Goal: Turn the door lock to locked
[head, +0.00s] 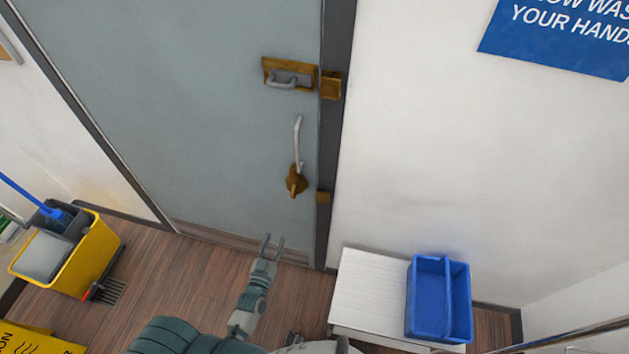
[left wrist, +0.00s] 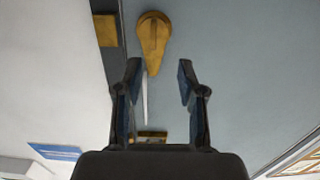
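The grey-blue door (head: 200,110) is closed in its dark frame. Low on it is a brass lock piece (head: 296,182), just under a long silver handle (head: 298,140). In the left wrist view the lock (left wrist: 153,38) has a round head and a tapered end lying along the handle's line. My left gripper (head: 273,241) is open and empty, below the lock in the head view and apart from it. In the left wrist view its fingers (left wrist: 160,85) are spread, with the lock beyond their tips. A dark part at the bottom edge may be my right gripper (head: 293,339); its fingers are unclear.
A brass latch plate (head: 289,74) sits above the handle, and brass strike pieces (head: 323,197) are on the frame. A white cabinet (head: 372,290) with a blue caddy (head: 425,300) stands right. A yellow mop bucket (head: 85,262) stands left. The space before the lock is clear.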

